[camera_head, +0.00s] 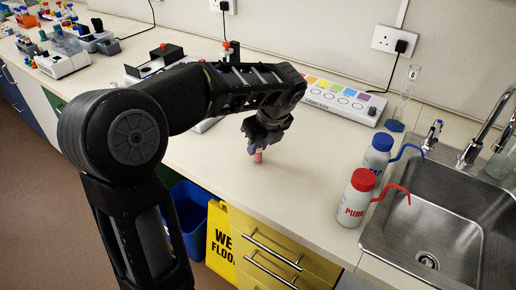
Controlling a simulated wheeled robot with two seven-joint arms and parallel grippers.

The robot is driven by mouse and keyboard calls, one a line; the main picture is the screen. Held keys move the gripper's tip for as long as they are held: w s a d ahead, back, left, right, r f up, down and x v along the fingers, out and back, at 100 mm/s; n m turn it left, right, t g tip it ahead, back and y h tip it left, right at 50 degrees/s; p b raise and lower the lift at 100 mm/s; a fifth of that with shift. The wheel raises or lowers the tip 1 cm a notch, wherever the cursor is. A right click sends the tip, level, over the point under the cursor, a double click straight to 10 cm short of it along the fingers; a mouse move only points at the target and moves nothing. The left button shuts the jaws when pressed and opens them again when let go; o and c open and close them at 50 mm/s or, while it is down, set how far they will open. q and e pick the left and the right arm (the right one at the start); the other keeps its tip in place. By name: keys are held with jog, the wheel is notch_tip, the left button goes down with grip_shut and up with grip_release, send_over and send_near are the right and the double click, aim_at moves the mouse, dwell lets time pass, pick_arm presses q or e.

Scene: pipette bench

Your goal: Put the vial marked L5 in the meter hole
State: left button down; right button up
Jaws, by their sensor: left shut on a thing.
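My left arm comes in from the left, and its gripper (258,142) points down over the bench top. It is shut on a small vial (258,157) with a pinkish-red lower part, held upright near the front middle of the bench. The fingers hide its upper part, and I cannot read its mark. I cannot tell whether its bottom touches the bench. A dark box (160,54) with a reddish top piece stands behind my arm, partly hidden; I cannot tell whether it is the meter, and no meter hole shows clearly. My right gripper is not in view.
A white panel with coloured squares and round marks (338,98) stands at the back wall. A red-capped bottle (355,203) and a blue-capped bottle (377,155) stand by the sink (440,225). A glass cylinder (404,95) stands behind them. The bench around the vial is clear.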

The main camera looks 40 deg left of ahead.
pick_arm(q)
notch_tip(320, 180, up, 10)
jog(key=shift+f, duration=0.15)
dwell(0.7)
